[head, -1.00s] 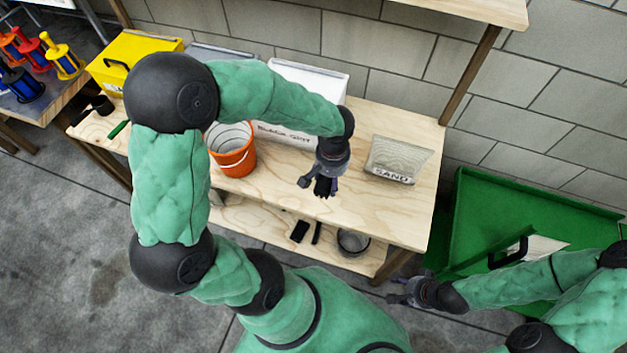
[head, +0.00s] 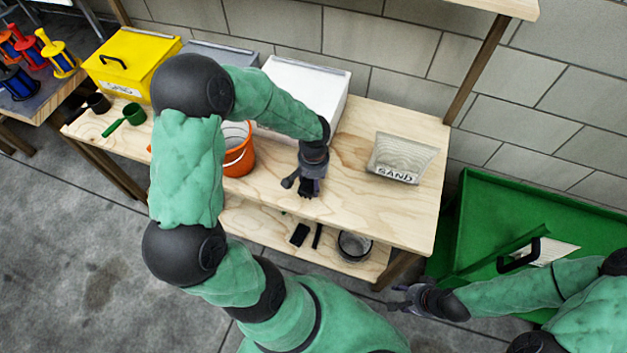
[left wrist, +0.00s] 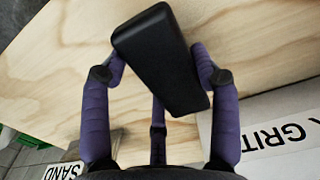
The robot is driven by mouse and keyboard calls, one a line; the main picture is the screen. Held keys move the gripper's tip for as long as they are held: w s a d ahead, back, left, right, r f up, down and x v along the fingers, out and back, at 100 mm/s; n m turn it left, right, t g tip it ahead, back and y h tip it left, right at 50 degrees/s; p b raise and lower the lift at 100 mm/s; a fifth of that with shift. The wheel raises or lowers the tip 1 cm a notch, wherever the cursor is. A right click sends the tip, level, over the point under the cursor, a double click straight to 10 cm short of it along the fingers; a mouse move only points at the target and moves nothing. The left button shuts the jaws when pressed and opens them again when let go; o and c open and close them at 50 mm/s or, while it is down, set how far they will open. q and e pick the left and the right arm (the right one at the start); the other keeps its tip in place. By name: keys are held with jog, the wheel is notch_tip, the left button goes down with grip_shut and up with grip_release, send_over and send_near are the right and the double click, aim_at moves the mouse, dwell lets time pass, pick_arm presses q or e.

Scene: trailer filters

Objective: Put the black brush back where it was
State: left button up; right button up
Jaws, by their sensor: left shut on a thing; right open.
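The black brush (left wrist: 160,58) is a dark block seen close up in the left wrist view, between the purple fingers. My left gripper (left wrist: 157,75) is shut on it. In the head view my left gripper (head: 308,186) is over the wooden workbench (head: 345,215), right of the orange bucket, and the brush is mostly hidden beneath it. Whether the brush touches the bench top is hard to tell. My right gripper (head: 402,299) is open and empty, low at the right, between the bench and the green bin.
A green scoop (head: 127,120) lies at left. The lower shelf holds a black block (head: 299,234) and a round metal container (head: 354,245). A green bin (head: 480,225) is at right.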

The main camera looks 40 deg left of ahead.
pick_arm(q)
jog(key=shift+f, duration=0.1)
jog(key=o, duration=1.1)
jog(key=shift+r, duration=0.25)
notch_tip(320, 180, up, 12)
jog(key=p, duration=0.4)
jog(key=shift+f, duration=0.1)
